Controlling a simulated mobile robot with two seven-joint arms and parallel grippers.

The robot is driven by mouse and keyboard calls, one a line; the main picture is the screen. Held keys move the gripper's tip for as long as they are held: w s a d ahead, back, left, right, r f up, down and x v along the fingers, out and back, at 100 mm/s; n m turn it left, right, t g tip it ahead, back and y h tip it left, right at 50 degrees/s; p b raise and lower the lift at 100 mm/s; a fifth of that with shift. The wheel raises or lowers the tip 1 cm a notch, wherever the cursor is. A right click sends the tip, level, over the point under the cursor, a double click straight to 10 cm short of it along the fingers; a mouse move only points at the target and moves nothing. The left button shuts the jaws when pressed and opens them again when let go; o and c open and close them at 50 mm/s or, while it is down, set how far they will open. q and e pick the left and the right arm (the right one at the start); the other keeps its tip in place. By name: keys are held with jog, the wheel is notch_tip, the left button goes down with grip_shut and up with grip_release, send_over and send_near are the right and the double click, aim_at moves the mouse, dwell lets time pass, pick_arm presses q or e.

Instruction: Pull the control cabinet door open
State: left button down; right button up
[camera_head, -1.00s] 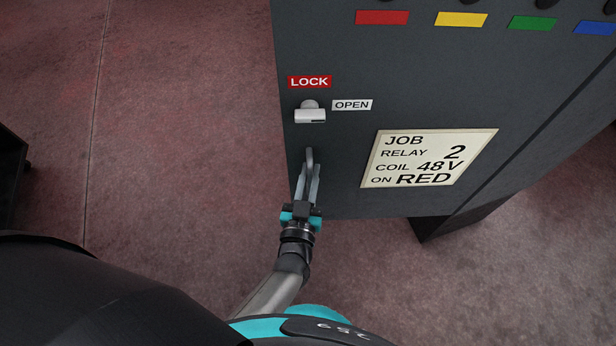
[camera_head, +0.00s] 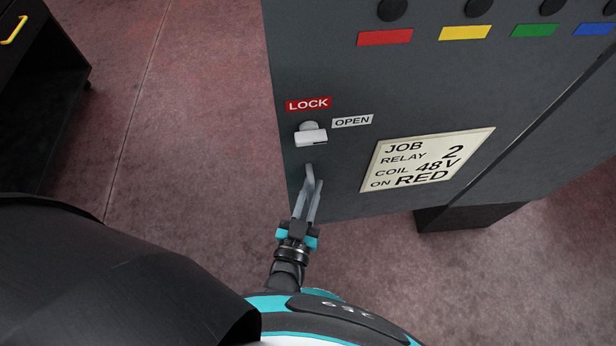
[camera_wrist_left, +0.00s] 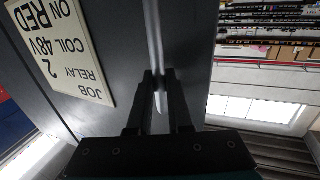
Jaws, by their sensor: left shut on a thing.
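The grey control cabinet door (camera_head: 340,85) fills the upper right of the head view. Its handle (camera_head: 309,175) is a light grey upright bar low near the door's left edge. My left gripper (camera_head: 307,198) is shut on the handle, coming from below. The left wrist view shows the handle (camera_wrist_left: 153,40) between the two dark fingers (camera_wrist_left: 158,80). Above the handle, a pale latch lever (camera_head: 311,138) lies roughly level, below the red LOCK label (camera_head: 308,104) and beside the OPEN label (camera_head: 352,121). I cannot tell whether the door stands ajar. My right gripper is not in view.
A job card (camera_head: 425,160) is on the door, with coloured labels (camera_head: 385,37) and dark knobs above. A black cart (camera_head: 45,90) with a yellow handle (camera_head: 14,29) stands at far left. The reddish floor (camera_head: 190,110) between is clear.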

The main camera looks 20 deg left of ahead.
pick_arm(q)
jog(key=shift+s+d, duration=0.7)
jog(key=shift+s, duration=0.1)
jog(key=c, duration=0.8)
grip_release()
jog(key=shift+a, duration=0.1)
jog(key=shift+c, duration=0.2)
jog(key=shift+a, duration=0.1)
